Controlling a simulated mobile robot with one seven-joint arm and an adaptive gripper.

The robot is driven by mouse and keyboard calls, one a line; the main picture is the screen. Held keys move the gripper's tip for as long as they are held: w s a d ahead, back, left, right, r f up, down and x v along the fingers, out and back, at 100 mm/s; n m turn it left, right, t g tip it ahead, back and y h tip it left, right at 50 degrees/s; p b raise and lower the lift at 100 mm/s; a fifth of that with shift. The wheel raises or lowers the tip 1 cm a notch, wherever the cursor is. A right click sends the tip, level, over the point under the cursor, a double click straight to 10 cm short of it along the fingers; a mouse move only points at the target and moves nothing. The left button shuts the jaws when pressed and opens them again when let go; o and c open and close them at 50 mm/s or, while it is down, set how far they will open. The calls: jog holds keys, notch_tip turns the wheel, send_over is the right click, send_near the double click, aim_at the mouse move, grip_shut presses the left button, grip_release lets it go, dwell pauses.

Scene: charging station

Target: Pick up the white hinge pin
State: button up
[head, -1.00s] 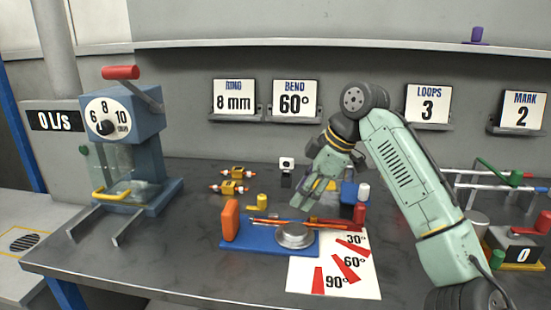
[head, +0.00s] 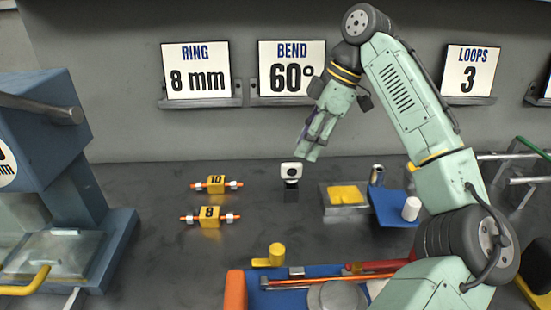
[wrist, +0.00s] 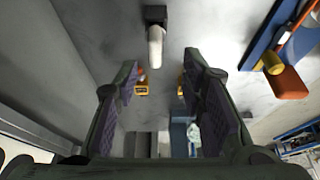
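A short white cylinder (head: 411,208), which looks like the white hinge pin, stands upright on a blue plate (head: 393,212) at the right of the bench. A grey metal cylinder (head: 377,175) stands at the plate's back corner. My gripper (head: 309,153) hangs to the left of the white cylinder, above the bench and pointing down. In the wrist view its fingers (wrist: 158,95) are apart with nothing between them. The wrist view also shows a white piece (wrist: 155,45) by a black block.
A grey block with a yellow top (head: 344,194) adjoins the blue plate. Yellow blocks marked 10 (head: 216,184) and 8 (head: 209,217) lie left. A blue bending board (head: 285,297) with an orange post (head: 235,292) is in front. Sign cards stand along the back wall.

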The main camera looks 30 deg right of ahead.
aim_at(293, 163)
jog(key=x, duration=0.2)
jog(key=shift+w+a+f, duration=0.15)
jog(key=shift+f, duration=0.15)
jog(key=shift+x, duration=2.35)
jog(key=shift+w, duration=0.2)
jog(key=shift+c, duration=0.4)
grip_shut()
